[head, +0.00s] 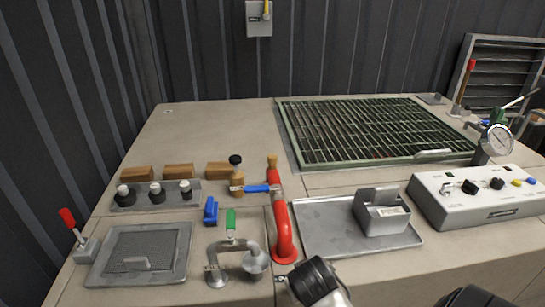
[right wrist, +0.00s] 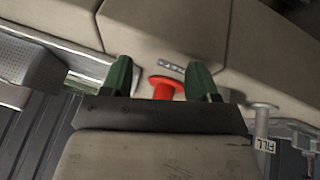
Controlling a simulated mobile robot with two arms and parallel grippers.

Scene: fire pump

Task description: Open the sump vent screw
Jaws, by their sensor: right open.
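My right gripper (right wrist: 160,82) shows in the right wrist view as two green fingertips, open and apart. Between and beyond them is a red round-headed part (right wrist: 163,88), seemingly near a beige panel edge. It may be the sump vent screw, but I cannot tell for sure. The fingers do not visibly grip it, and its lower part is hidden by the gripper body. In the head view no fingertips show, and no part there is clearly the vent screw. My left gripper is not in view.
The right wrist view shows a FILL label (right wrist: 266,145) on a pipe.

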